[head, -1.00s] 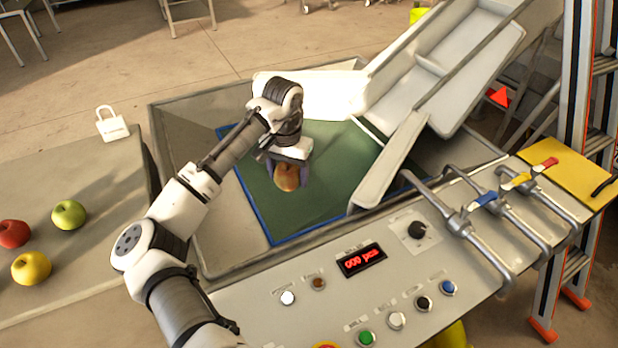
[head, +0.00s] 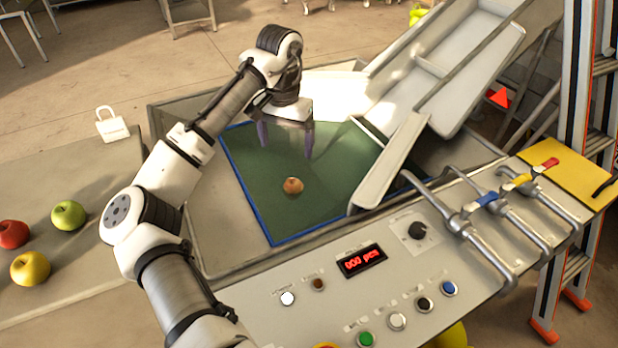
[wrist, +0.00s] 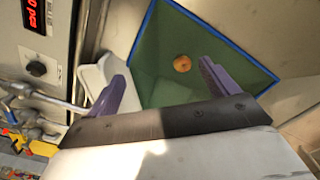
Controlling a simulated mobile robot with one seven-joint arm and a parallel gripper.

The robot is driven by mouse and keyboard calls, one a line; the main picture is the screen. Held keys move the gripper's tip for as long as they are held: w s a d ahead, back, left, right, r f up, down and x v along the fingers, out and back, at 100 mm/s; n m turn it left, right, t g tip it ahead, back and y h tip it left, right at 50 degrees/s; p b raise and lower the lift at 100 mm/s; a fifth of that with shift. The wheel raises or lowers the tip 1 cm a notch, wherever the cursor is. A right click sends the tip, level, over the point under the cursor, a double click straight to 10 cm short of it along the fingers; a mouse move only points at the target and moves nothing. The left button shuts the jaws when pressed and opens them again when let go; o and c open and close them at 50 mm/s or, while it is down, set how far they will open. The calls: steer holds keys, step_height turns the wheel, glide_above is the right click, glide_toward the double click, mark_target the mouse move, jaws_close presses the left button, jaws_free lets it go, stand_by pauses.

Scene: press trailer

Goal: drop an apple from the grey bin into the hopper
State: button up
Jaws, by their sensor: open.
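An orange-brown apple (head: 293,186) lies on the green, blue-edged floor of the hopper (head: 330,205). It also shows in the wrist view (wrist: 182,63), beyond my fingertips. My gripper (head: 286,143) is open and empty above the hopper, with its purple fingers spread and apart from the apple. In the wrist view my gripper (wrist: 163,82) has nothing between its fingers. A red apple (head: 13,234), a green apple (head: 68,215) and a yellow apple (head: 31,268) are at the left on a grey surface. I cannot make out a grey bin's walls around them.
A control panel (head: 330,295) with buttons and a red display (head: 361,260) stands in front of the hopper. Levers (head: 470,225) and a pale chute (head: 440,75) are at the right. A white padlock-shaped tag (head: 111,124) stands at the left.

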steer(key=shift+r, duration=2)
